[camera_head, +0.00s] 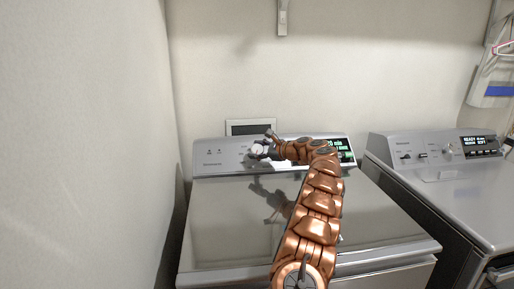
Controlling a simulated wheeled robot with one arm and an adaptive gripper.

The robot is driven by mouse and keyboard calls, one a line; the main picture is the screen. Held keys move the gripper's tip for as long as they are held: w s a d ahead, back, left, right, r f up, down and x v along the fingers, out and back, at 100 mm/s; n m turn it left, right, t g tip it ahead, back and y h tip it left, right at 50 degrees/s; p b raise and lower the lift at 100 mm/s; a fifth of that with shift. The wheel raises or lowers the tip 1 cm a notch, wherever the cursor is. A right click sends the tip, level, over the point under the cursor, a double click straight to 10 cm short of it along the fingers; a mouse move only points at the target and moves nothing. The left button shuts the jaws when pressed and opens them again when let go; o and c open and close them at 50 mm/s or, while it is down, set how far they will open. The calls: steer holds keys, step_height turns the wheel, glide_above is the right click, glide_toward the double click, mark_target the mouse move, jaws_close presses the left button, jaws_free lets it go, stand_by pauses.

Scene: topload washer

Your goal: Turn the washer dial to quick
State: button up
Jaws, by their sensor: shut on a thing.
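The washer (225,222) with a grey lid stands in front of me, its control panel (215,155) along the back edge. The round white dial (257,149) sits near the middle of that panel. My gripper (259,151) is at the dial, its dark fingers around it and shut on it. My copper-coloured arm reaches over the lid and hides part of the panel. A display with green lit text (347,152) shows partly at the panel's right end. The dial's markings are too small to read.
A second machine (440,195) with its own panel and lit display (480,145) stands to the right. A plain wall (80,140) is close on the left. A wall box (250,127) is behind the panel. A hanger (503,47) hangs at the far right.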

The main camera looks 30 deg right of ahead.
stand_by(0.4)
steer(key=o, duration=1.2)
steer(key=v, duration=1.2)
steer(key=shift+a, duration=0.15)
